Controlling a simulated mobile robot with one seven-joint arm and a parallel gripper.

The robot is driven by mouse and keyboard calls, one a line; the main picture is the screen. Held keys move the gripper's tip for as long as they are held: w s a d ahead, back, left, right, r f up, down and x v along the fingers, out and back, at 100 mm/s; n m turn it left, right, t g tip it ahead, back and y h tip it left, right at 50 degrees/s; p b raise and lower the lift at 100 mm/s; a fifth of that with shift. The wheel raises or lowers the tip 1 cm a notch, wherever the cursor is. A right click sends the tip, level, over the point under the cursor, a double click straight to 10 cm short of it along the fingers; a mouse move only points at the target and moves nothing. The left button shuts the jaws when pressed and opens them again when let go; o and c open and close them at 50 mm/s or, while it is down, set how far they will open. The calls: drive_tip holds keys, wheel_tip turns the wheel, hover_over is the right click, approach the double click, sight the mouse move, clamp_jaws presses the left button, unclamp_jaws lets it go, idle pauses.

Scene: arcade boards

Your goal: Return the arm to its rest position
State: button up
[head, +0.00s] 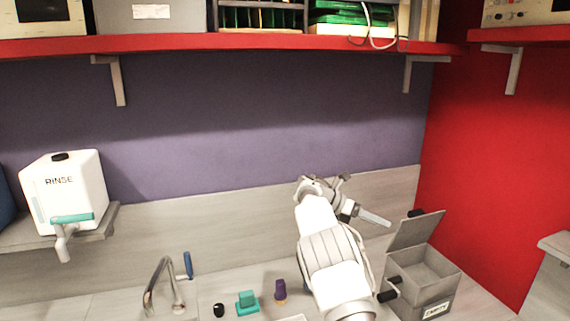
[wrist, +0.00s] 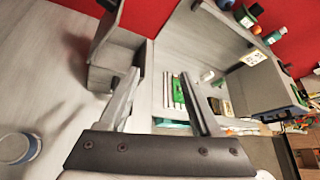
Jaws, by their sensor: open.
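My arm rises from the lower middle of the head view, and my gripper (head: 374,217) is at its far end, pointing right above the counter. In the wrist view my gripper (wrist: 158,74) has its two fingers spread apart with nothing between them. The grey box (head: 425,275) with its lid raised stands just right of my arm in the head view.
A RINSE tank (head: 64,192) sits on a small ledge at left. A tap (head: 160,285), black knob (head: 219,310), teal block (head: 247,301) and purple piece (head: 280,290) are on the counter. A red shelf (head: 240,47) runs above. Open air lies left of my arm.

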drive_tip(key=s+a+r+m+t+y+b, duration=0.1)
drive_tip(key=s+r+m+y, duration=0.25)
drive_tip(key=s, duration=0.35)
drive_tip(key=s+r+m+y+b, duration=0.1)
drive_tip(key=s+r+m+y, duration=0.15)
drive_tip(key=s+m, duration=0.35)
drive_tip(key=s+a+r+m+t+y+b, duration=0.15)
drive_tip(key=s+r+m, duration=0.25)
drive_tip(key=s, duration=0.5)
drive_tip(key=s+a+f+m+t+y+b, duration=0.1)
drive_tip(key=s+a+f+m, duration=0.1)
drive_tip(key=s, duration=0.5)
drive_tip(key=s+a+f+m+y+b, duration=0.1)
drive_tip(key=s+a+f+m+y, duration=0.1)
drive_tip(key=s, duration=0.6)
drive_tip(key=s+a+f+m+t+y+b, duration=0.1)
drive_tip(key=s+a+f+m+y, duration=0.1)
drive_tip(key=s+a+m, duration=0.3)
drive_tip(key=s+f+m, duration=0.1)
drive_tip(key=s, duration=0.2)
drive_tip(key=shift+s+a+f+t, duration=0.15)
drive_tip(key=shift+f+t, duration=0.2)
drive_tip(key=shift+m, duration=0.25)
